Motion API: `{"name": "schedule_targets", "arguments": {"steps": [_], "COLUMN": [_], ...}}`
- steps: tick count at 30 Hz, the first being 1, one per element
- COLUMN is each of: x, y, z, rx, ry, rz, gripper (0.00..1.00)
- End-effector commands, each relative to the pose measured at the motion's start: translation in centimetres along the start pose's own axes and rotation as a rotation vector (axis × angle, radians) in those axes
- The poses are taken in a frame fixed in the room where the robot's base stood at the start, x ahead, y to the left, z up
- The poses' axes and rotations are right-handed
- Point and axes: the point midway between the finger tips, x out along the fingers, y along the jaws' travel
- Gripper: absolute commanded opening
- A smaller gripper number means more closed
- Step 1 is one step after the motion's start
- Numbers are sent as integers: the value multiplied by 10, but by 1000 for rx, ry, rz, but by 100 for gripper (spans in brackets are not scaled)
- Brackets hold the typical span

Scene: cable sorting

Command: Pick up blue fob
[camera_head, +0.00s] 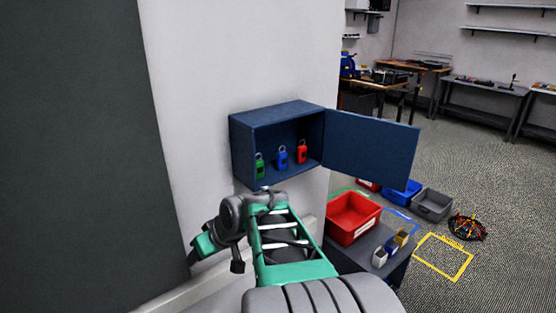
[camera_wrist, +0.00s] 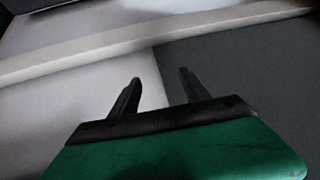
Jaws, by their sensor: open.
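The blue fob (camera_head: 282,156) stands in the middle of an open blue wall cabinet (camera_head: 278,112), between a green fob (camera_head: 259,166) on its left and a red fob (camera_head: 301,152) on its right. Each has a ring or loop at its top. My gripper (camera_head: 238,266) is below and to the left of the cabinet, apart from all the fobs. In the wrist view my gripper (camera_wrist: 158,88) has its two dark fingers spread with nothing between them. No fob shows in the wrist view.
The cabinet's door (camera_head: 371,149) stands open to the right. Below it are a red bin (camera_head: 353,217) and small holders on a grey stand (camera_head: 352,258). Blue and grey bins (camera_head: 431,205), a cable coil (camera_head: 467,227) and a yellow floor outline lie further right. White wall surrounds the cabinet.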

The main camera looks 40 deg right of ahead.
Motion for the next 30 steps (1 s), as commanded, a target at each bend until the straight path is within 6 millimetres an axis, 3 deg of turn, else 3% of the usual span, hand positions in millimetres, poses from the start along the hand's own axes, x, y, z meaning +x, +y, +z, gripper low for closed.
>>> {"name": "schedule_targets", "arguments": {"steps": [1, 3, 6, 9, 12, 15, 19, 22, 30], "x": [-3, -14, -42, -79, -117, -155, -180, -181, -160], "y": [44, 98, 169, 233, 278, 283, 274, 273, 273], "z": [-12, -27, -34, -26, -15, -40, -64, -76, -114], "rx": [39, 64, 94, 121, 130, 32, -51, -66, -66], "ry": [71, 193, 363, 522, 658, 817, 926, 948, 946], "rz": [7, 12, 36, 83, 132, 153, 158, 158, 155], "gripper": [55, 55, 55, 55, 55, 55, 55, 55, 55]}}
